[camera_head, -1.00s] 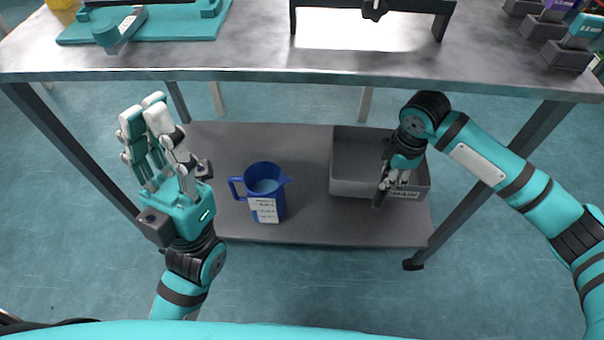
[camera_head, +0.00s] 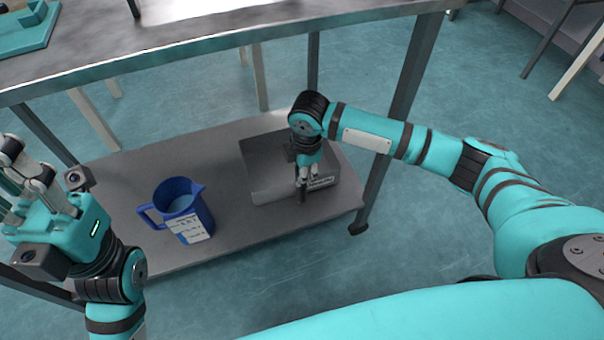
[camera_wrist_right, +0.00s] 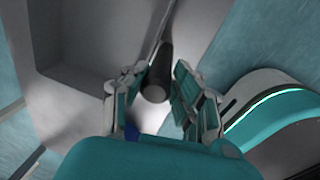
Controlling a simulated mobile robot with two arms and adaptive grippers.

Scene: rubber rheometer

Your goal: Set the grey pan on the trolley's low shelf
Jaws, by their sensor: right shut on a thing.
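My right gripper (camera_head: 307,176) reaches down over the pan's front and is shut on the handle. In the right wrist view the fingers (camera_wrist_right: 158,95) stand either side of the dark handle, with the pan's grey wall (camera_wrist_right: 80,90) beyond. My left gripper (camera_head: 22,170) is open and empty at the left edge, partly cut off.
A blue jug (camera_head: 178,208) with a white label stands on the low shelf, left of the pan. The trolley's top (camera_head: 200,28) overhangs the shelf. A dark trolley leg (camera_head: 385,150) stands right of the pan. Shelf space behind the jug is clear.

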